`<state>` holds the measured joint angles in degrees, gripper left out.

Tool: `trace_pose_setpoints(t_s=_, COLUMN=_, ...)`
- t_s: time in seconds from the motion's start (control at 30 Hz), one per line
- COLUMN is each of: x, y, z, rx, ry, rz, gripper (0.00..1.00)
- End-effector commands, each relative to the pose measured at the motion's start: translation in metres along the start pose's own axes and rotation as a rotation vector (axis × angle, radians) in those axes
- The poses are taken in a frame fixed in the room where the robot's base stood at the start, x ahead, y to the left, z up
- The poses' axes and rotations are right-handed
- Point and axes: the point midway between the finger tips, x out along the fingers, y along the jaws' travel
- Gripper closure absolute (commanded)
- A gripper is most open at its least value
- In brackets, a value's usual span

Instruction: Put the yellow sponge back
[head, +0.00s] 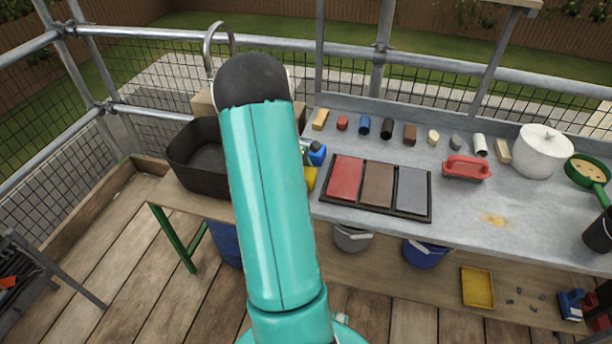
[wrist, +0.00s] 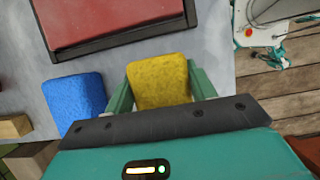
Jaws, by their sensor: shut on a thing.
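The yellow sponge (wrist: 158,82) sits between the two green fingers of my gripper (wrist: 160,73) in the wrist view. The gripper is shut on it, with one finger against each side. In the head view, a yellow piece (head: 311,179) of it shows beside my teal arm, left of the dark tray; the gripper itself is mostly hidden behind the arm. A blue sponge (wrist: 75,102) lies left of the gripper in the wrist view, apart from the yellow one. I cannot tell whether the yellow sponge touches the worktop.
The dark tray (head: 427,216) holds red, brown and grey panels. A red-handled float (head: 466,167) and a white pot (head: 541,150) stand to its right. Several small blocks line the worktop's back. A black basin (head: 196,160) is left of my arm.

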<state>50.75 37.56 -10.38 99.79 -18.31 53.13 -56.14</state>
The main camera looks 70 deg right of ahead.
Motion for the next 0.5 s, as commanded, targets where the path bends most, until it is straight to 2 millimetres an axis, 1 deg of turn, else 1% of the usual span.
trace_pose_setpoints(t_s=0.03, x=0.0025, y=-0.0001, z=-0.0007, rx=0.000, ry=0.000, rz=-0.001, gripper=0.78)
trace_pose_setpoints(t_s=0.37, x=0.0048, y=-0.0001, z=-0.0020, rx=0.000, ry=0.000, rz=0.000, gripper=0.78)
trace_pose_setpoints(t_s=0.4, x=0.0049, y=0.0000, z=-0.0021, rx=0.001, ry=0.000, rz=0.001, gripper=0.41)
trace_pose_setpoints(t_s=0.5, x=0.0046, y=0.0000, z=-0.0020, rx=0.001, ry=0.000, rz=0.001, gripper=0.23)
